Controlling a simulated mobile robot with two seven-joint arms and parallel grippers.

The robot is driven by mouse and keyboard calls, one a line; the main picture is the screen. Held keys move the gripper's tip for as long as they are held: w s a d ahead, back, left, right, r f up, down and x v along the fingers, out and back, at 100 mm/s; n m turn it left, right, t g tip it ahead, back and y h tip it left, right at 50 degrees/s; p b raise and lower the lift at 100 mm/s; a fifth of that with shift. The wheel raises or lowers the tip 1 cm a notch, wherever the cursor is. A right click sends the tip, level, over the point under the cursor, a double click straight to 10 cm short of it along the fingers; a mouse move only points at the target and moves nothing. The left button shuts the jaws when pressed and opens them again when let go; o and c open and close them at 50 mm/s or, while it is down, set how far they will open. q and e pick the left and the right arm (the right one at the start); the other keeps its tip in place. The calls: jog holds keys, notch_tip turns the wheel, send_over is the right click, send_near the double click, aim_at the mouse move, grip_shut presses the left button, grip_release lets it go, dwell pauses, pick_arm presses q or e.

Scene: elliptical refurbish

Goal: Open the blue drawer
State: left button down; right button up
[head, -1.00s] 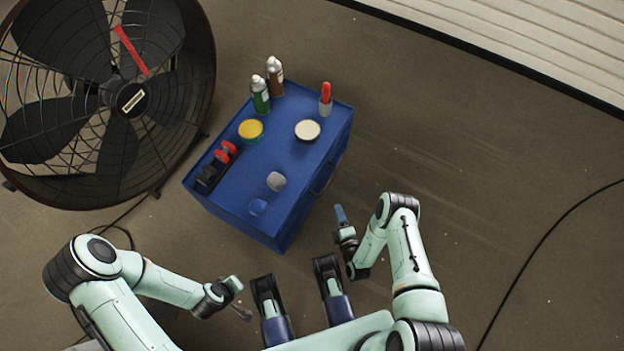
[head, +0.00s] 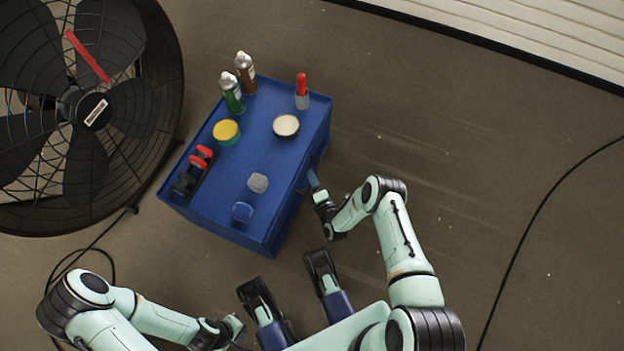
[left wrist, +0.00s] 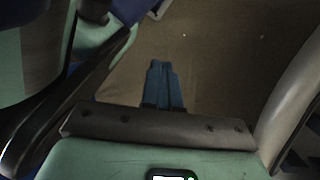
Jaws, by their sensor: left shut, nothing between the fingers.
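The blue cabinet (head: 225,195) stands on the floor in the head view. Its drawer front (head: 292,215) is on the right side, seen steeply from above, and looks closed. My right gripper (head: 312,178) is at that side, its blue fingers close to or touching the drawer's handle area. The handle is mostly hidden there, and I cannot tell whether the fingers are around it. My left gripper (head: 240,328) is low in the head view, away from the cabinet. In the left wrist view its blue fingers (left wrist: 162,85) are together and empty.
On the cabinet top are spray cans (head: 238,85), a red-handled tool in a cup (head: 302,92), a yellow-lidded tin (head: 226,132), a white-topped tin (head: 286,126) and small items. A large fan (head: 90,110) stands left. The floor (head: 450,150) to the right is clear except for a cable.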

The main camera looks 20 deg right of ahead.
pick_arm(q)
jog(key=shift+s+f, duration=0.1)
jog(key=shift+s, duration=0.25)
pick_arm(e)
jog(key=shift+w, duration=0.4)
grip_shut()
pick_arm(q)
jog(key=shift+w, duration=0.1)
pick_arm(e)
jog(key=shift+s+d, duration=0.1)
